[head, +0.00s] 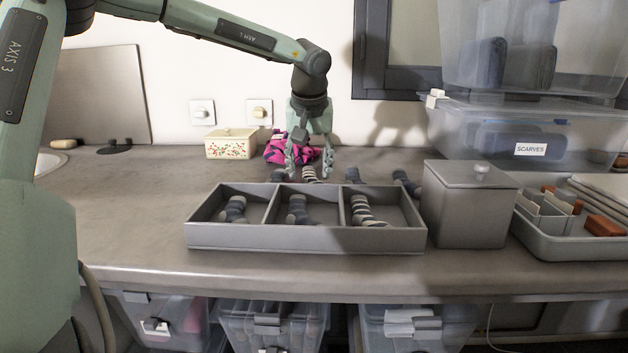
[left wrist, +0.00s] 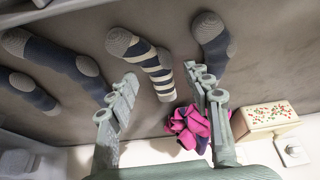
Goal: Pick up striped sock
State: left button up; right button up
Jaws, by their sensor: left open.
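A striped sock (head: 311,174), dark and cream with grey ends, lies on the counter behind the divided tray (head: 215,238). It also shows in the left wrist view (left wrist: 149,62). My left gripper (head: 309,171) is open and points down over this sock. In the left wrist view the open fingers (left wrist: 160,80) stand to either side of its lower end, with no visible grip on it. Another striped sock (head: 361,209) lies in the tray's right compartment. The tray's front wall hides part of the counter. My right gripper is in neither view.
Dark plain socks lie on both sides of the striped one (head: 353,175). A pink patterned cloth (head: 283,150) and a floral box (head: 231,144) stand behind. A grey lidded box (head: 470,205) is right of the tray.

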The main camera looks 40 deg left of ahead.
pick_arm(q)
jog(key=shift+x, duration=0.85)
jog(key=shift+c, duration=0.5)
jog(key=c, duration=0.9)
jog(key=shift+o, duration=0.2)
jog(key=shift+r, duration=0.1)
